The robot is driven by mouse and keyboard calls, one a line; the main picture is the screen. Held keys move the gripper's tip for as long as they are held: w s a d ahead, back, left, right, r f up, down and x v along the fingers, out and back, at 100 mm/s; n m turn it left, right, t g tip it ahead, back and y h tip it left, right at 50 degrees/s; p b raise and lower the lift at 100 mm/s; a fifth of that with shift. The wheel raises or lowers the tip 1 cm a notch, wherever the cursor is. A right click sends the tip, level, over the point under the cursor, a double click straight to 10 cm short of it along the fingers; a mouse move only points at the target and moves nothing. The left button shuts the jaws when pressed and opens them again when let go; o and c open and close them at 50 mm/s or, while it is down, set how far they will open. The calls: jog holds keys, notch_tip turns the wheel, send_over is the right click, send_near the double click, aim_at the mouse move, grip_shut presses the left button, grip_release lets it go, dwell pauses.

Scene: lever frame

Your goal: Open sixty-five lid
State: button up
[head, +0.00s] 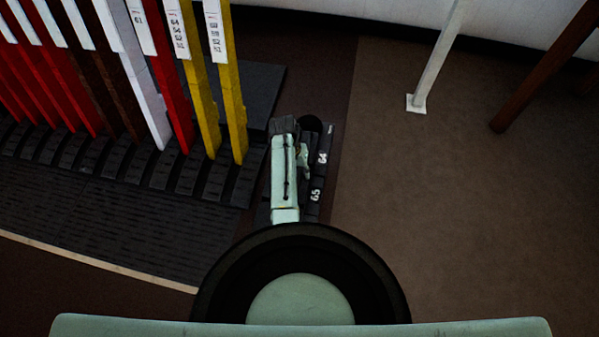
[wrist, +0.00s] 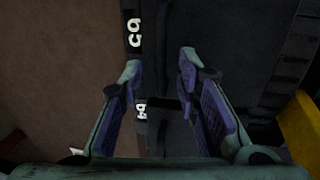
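The lid marked 65 (head: 316,195) is a dark panel with white digits, just right of my arm in the head view. In the wrist view its label (wrist: 134,32) shows turned, above the left fingertip. The part marked 64 (head: 322,158) lies farther away in line with it. Its label (wrist: 141,109) shows between my fingers, partly covered by the left one. My gripper (wrist: 158,72) is open, with purple pads apart and nothing held between them. It hangs over the dark casing; I cannot tell whether it touches. My arm hides part of the casing in the head view.
A row of tall levers stands left of my arm, the nearest being yellow (head: 233,95); a yellow one (wrist: 303,125) also shows at the right of the wrist view. A white post (head: 436,55) stands back right. Brown floor (head: 450,200) to the right is clear.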

grip_shut()
dwell(0.8)
